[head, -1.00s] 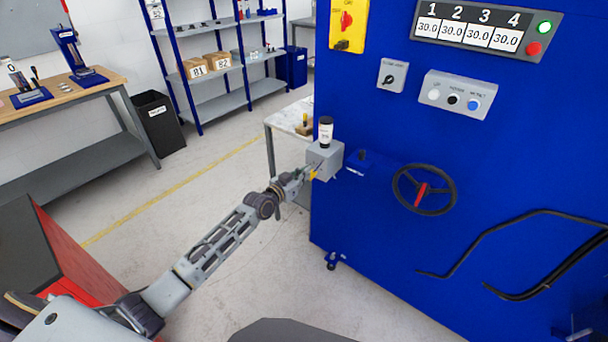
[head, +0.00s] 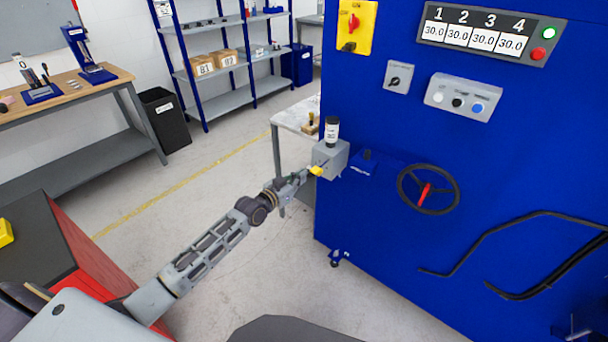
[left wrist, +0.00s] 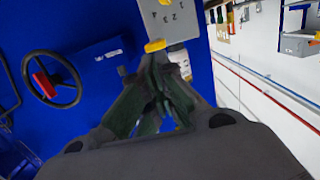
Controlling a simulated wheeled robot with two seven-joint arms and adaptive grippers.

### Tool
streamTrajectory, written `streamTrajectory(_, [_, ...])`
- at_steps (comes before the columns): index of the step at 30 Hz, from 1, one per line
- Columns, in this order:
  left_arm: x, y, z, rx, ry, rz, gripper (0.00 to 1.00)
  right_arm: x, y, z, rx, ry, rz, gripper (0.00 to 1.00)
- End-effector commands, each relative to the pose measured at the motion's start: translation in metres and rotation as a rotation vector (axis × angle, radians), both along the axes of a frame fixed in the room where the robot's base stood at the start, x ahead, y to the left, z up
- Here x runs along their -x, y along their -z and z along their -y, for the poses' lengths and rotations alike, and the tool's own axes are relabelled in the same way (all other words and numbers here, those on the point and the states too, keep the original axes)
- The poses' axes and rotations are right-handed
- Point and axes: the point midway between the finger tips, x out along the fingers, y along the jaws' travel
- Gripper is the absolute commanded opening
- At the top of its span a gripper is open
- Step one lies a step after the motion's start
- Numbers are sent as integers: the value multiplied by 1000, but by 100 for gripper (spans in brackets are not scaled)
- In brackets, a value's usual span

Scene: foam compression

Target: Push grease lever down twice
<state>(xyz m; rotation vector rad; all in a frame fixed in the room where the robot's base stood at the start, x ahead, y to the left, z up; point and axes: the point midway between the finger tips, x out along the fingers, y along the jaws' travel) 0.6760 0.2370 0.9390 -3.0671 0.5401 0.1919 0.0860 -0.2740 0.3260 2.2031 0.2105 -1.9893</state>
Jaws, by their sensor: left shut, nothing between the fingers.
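A grey grease box (head: 329,156) with a black-capped clear reservoir (head: 332,130) is fixed to the left edge of the blue machine. The lever's yellow end (head: 316,171) sticks out at the box's lower left. My left gripper (head: 304,177) is at the lever's end. In the left wrist view the box (left wrist: 163,20) is at the top, and the yellow end (left wrist: 155,46) lies just beyond the shut fingertips (left wrist: 156,60). I cannot tell whether they touch it. The gripper holds nothing. My right gripper is out of view.
The blue machine (head: 480,160) fills the right side, with a black handwheel (head: 428,189) and bent black rails (head: 480,236). A light table (head: 290,116) stands behind the box. A red cabinet (head: 75,255) is at lower left. The floor between is clear.

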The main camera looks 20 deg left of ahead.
Motion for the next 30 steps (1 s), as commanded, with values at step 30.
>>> streamTrajectory(30, [47,6,-17,0,0,1,0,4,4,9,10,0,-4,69])
